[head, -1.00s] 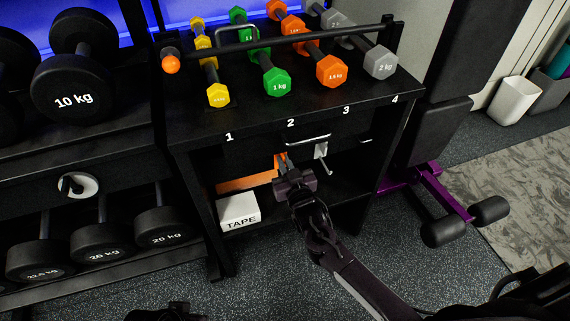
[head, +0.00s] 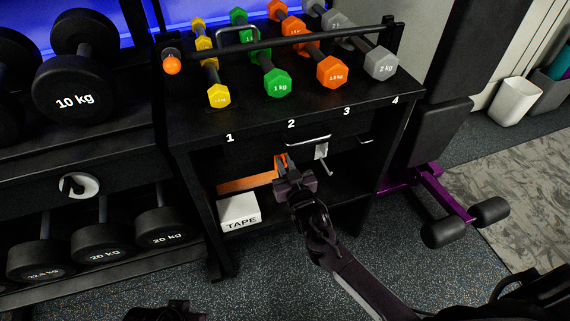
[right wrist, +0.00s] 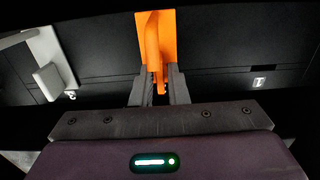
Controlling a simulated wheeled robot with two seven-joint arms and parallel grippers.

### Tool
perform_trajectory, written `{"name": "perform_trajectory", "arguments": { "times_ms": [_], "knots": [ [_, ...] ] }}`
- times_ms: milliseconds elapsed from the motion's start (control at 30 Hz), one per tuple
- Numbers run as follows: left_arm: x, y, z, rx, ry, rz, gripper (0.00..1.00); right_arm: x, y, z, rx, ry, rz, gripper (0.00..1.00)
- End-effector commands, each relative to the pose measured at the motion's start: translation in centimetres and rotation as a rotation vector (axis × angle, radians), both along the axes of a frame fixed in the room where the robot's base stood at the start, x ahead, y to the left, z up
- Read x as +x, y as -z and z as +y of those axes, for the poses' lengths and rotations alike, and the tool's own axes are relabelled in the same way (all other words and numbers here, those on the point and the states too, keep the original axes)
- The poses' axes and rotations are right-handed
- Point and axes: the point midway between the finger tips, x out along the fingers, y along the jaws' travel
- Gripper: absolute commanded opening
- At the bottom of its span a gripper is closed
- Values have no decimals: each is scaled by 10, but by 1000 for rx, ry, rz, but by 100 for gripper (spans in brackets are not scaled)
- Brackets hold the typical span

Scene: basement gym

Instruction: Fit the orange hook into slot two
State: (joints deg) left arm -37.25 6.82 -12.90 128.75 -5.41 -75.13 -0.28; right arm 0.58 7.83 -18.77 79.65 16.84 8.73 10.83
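The orange hook (head: 280,162) is under the shelf's front edge, below the number 2 (head: 291,124). In the right wrist view the orange hook (right wrist: 154,38) shows as a flat plate with a stem running down between the fingers. My right gripper (head: 286,164) is shut on it; its fingertips also show in the wrist view (right wrist: 158,88). The plate lies close to a dark surface; whether it touches or sits in slot two I cannot tell. A dark part at the bottom edge, probably my left gripper (head: 166,313), is cut off, its fingers unclear.
A white hook (head: 321,151) is right of my right gripper, close by; it also shows at left in the wrist view (right wrist: 50,62). A TAPE box (head: 239,211) and an orange strip (head: 245,184) are in the lower shelf.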

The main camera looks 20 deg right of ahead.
Motion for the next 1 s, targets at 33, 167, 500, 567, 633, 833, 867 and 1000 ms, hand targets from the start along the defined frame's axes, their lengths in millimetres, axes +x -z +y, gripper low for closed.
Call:
{"name": "perform_trajectory", "arguments": {
  "times_ms": [33,167,500,567,633,833,867,1000],
  "knots": [
    [0,0,0,0,0,0,0,0,0,0,0,0,0,21],
    [-1,0,0,-1,-1,1,0,0,0,0,0,0,0,32],
    [-8,0,2,4,-5,26,0,-8,0,0,0,0,2,32],
    [-10,-1,3,8,-9,37,0,-17,0,0,0,0,3,32],
    [-12,-2,6,16,-14,54,0,-30,-1,-1,0,-1,3,32],
    [-11,-5,14,39,-31,89,0,-63,-1,-2,0,-1,3,32],
    [-10,-6,15,41,-33,91,0,-66,-1,-2,0,-1,2,32],
    [-12,-7,18,50,-38,106,0,-76,-1,-3,0,0,0,32]
  ]
}}
